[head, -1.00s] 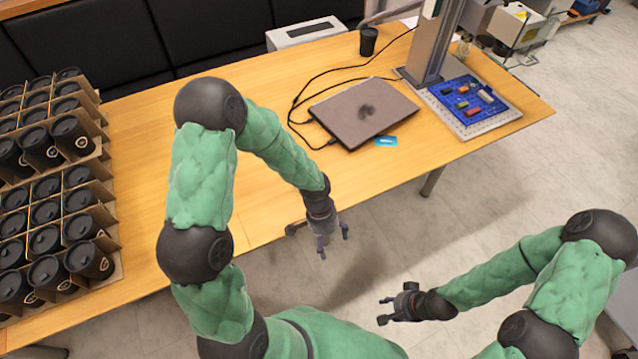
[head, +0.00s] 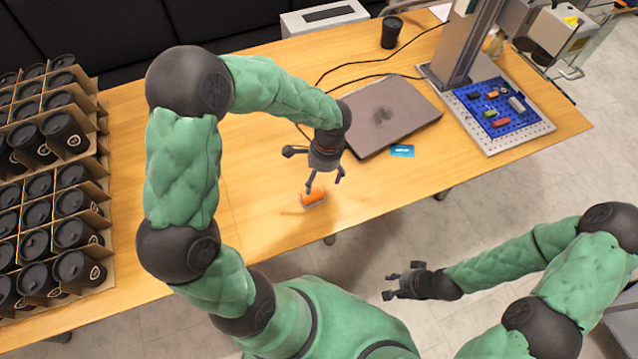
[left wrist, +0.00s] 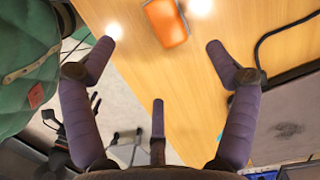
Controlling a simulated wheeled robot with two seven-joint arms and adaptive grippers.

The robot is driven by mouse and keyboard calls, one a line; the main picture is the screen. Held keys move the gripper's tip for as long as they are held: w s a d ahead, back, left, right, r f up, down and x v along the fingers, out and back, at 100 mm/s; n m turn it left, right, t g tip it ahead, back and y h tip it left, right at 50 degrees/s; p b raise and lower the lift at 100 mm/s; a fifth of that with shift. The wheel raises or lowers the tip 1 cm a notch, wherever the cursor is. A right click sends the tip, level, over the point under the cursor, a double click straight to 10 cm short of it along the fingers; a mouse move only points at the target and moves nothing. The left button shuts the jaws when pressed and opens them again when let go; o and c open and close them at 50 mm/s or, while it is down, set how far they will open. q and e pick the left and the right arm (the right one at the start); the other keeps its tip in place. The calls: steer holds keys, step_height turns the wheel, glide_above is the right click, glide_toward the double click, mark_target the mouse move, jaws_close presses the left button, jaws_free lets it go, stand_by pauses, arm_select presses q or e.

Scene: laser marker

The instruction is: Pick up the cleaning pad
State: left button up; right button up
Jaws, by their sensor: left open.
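The cleaning pad is a small orange block with a pale underside (head: 314,198). It lies on the wooden table near its front edge. It also shows at the top of the left wrist view (left wrist: 167,24). My left gripper (head: 325,183) is open and empty, fingers pointing down, just above and beside the pad. In the left wrist view its fingers are spread wide, and the pad lies beyond the fingertips, untouched. My right gripper (head: 388,287) is open and empty over the floor in front of the table.
A closed laptop (head: 390,115) with a cable and a blue card (head: 402,151) lie right of the pad. The laser marker (head: 465,45) and its blue bed (head: 505,125) stand farther right. Boxes of black cups (head: 50,210) fill the left end. The table around the pad is clear.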

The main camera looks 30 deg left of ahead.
arm_select(q)
steer(key=b, duration=0.2)
glide_above(314, 195)
steer(key=f, duration=0.4)
steer(key=shift+w+d+f, duration=0.1)
steer(key=shift+d+f, duration=0.25)
steer(key=shift+d, duration=0.05)
steer(key=shift+f, duration=0.5)
steer(key=f+b, duration=0.1)
steer(key=f, duration=0.1)
steer(key=a+f+b, duration=0.1)
steer(key=f, duration=0.1)
steer(key=shift+f, duration=0.4)
steer(key=shift+d, duration=0.1)
steer(key=shift+c, duration=0.3)
steer(key=shift+s, duration=0.2)
steer(key=c, duration=1.1)
